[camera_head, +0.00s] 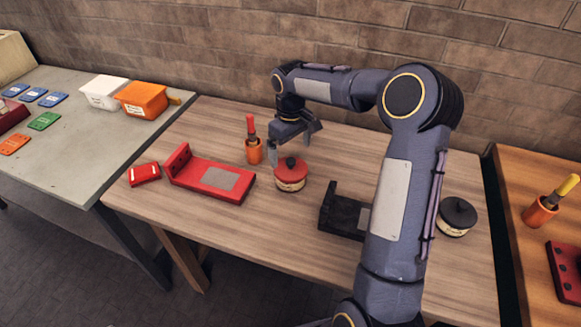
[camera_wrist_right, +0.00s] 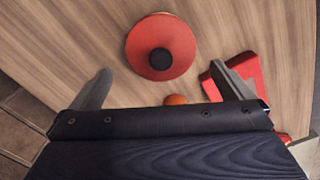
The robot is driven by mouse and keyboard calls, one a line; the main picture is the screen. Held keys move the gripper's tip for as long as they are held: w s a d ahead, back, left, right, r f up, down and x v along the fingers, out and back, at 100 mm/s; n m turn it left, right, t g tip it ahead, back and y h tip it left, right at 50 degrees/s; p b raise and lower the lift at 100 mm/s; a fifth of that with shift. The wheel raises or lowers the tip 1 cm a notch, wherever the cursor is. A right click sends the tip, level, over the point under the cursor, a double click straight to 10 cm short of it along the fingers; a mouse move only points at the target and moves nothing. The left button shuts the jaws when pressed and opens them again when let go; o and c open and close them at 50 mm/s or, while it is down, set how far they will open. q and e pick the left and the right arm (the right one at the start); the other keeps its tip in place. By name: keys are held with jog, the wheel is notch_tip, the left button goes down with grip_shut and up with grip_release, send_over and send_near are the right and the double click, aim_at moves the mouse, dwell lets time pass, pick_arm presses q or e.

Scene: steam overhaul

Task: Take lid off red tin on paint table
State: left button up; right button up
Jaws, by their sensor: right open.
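The red tin (camera_head: 290,180) stands upright on the wooden paint table (camera_head: 285,235), right of the red bracket. Its red lid (camera_head: 291,168) with a dark round knob is on it. In the right wrist view the lid (camera_wrist_right: 180,45) shows from above, beyond the fingers. My right gripper (camera_head: 293,143) is above and just behind the tin, fingers apart and empty. In the right wrist view its two fingers (camera_wrist_right: 165,85) are wide apart, with the knob apart from both. My left gripper does not show.
A red bracket (camera_head: 215,180), a small red block (camera_head: 144,174) and an orange pot with a brush (camera_head: 254,150) stand left of the tin. A black bracket (camera_head: 343,215) and a black-lidded tin (camera_head: 456,216) are to the right, near my arm. Bare table lies in front.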

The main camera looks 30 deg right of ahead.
aim_at(291, 160)
notch_tip(291, 160, down, 5)
jog(key=shift+s+f+p, duration=0.1)
jog(key=shift+p, duration=0.2)
jog(key=shift+c, duration=0.4)
jog(key=c, duration=0.7)
